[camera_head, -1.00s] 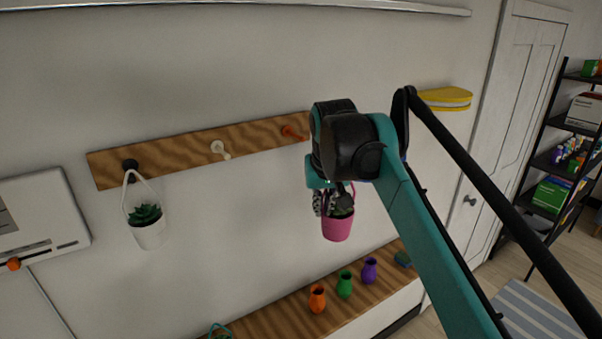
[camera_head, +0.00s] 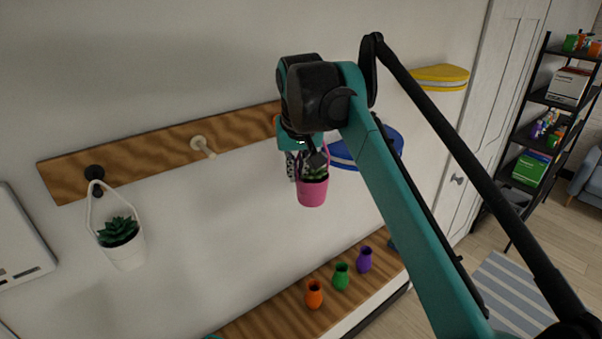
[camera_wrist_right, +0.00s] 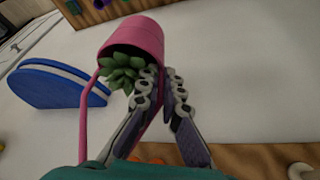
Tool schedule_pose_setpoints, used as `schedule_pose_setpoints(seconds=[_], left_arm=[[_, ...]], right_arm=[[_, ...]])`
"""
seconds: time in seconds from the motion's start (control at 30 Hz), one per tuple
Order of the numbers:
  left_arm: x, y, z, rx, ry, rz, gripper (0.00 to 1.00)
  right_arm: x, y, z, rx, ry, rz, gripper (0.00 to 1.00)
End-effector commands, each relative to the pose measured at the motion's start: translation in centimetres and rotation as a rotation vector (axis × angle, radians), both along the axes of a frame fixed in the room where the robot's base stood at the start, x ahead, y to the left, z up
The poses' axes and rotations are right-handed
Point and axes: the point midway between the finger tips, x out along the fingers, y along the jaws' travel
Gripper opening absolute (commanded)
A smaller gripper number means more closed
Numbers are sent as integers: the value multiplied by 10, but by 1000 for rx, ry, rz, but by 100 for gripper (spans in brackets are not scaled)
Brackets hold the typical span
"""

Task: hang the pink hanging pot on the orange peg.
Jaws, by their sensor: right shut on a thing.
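The pink hanging pot (camera_head: 312,191) with a green succulent hangs in the air in front of the wall. It also shows in the wrist view (camera_wrist_right: 135,36), with its pink strap running down at the left. My right gripper (camera_head: 304,164) is at the pot's upper part, shut on its strap; its fingers also show in the wrist view (camera_wrist_right: 163,85). The wooden peg board (camera_head: 150,160) is on the wall. The orange peg cannot be made out in the head view now, where my right arm covers the board's right end. My left gripper is not in view.
A white hanging pot (camera_head: 124,250) hangs from the black peg (camera_head: 95,175) at left. The cream peg (camera_head: 202,145) is bare. A blue shelf (camera_head: 385,146) is behind my arm. Orange (camera_head: 314,295), green (camera_head: 341,277) and purple (camera_head: 364,260) vases stand on the bench below.

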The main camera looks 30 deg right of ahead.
Motion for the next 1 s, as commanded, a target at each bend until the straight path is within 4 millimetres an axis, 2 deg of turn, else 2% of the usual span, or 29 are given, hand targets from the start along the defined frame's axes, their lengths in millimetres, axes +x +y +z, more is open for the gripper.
schedule_pose_setpoints(seconds=[1.0], left_arm=[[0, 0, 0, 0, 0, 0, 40]], right_arm=[[64, 5, -5, 0, -1, -1, 0]])
